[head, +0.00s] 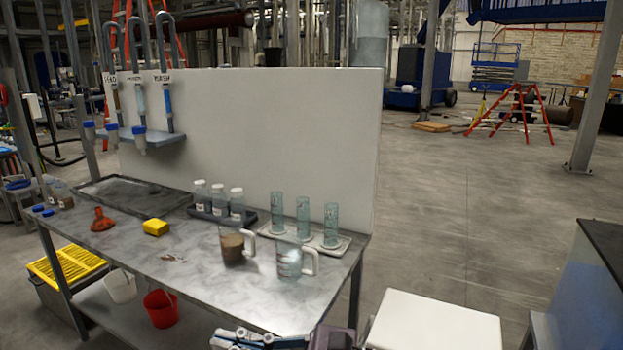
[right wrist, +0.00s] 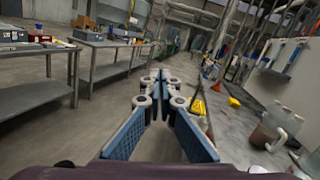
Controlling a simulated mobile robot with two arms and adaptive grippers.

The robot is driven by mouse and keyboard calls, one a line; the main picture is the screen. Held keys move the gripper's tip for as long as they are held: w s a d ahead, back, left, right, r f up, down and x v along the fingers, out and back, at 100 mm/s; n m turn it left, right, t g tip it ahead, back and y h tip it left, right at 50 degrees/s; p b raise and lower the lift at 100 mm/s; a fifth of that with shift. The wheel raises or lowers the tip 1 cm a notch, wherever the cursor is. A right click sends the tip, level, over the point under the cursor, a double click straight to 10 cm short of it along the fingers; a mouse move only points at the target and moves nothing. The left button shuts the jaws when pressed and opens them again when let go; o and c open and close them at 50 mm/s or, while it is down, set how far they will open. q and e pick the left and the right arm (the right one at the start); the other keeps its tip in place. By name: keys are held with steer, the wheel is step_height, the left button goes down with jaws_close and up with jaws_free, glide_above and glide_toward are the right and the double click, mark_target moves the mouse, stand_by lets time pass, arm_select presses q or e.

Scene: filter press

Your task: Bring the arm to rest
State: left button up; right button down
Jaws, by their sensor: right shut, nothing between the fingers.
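My right gripper (head: 245,339) shows at the bottom edge of the head view, in front of the metal bench, with only part of it in frame. In the right wrist view its fingers (right wrist: 155,90) come together ahead of the palm, shut, with nothing held. It points along the front side of the bench, apart from the things on it. My left gripper is in neither view.
The bench (head: 195,280) holds a mug of brown liquid (head: 233,246), a clear mug (head: 289,261), glass cylinders (head: 304,217), bottles (head: 237,205), a yellow sponge (head: 156,228) and an orange funnel (head: 102,219). A white surface (head: 432,322) is at the right. Open floor (head: 460,200) lies beyond.

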steer(key=w+d+r+m+t+h, duration=0.25)
steer(key=w+d+m+t, duration=0.2)
steer(key=m+t, duration=0.4)
steer(key=w+d+r+m+t+h, duration=0.1)
steer(key=w+d+r+m+t, duration=0.35)
steer(key=m, duration=0.75)
steer(key=w+d+f+m+t+h, duration=0.2)
steer(key=d+f+m+t+h, duration=0.1)
steer(key=d+f+m+h, duration=0.8)
steer(key=s+d+f+m+g+h, duration=0.45)
steer(key=d+f+m, duration=0.35)
steer(key=f+m, duration=0.5)
steer(key=s+d+f+m+g, duration=0.2)
steer(key=s+f+m+g, duration=0.3)
steer(key=s+f, duration=0.55)
steer(key=s+d+f+m+g, duration=0.25)
steer(key=s+f+g, duration=0.4)
steer(key=s, duration=0.65)
step_height(320, 180, down, 25)
steer(key=s+g, duration=0.1)
steer(key=s, duration=0.1)
steer(key=s+d+f+g, duration=0.1)
steer(key=s+d+f, duration=0.1)
steer(key=s+f, duration=1.5)
steer(key=shift+d, duration=0.2)
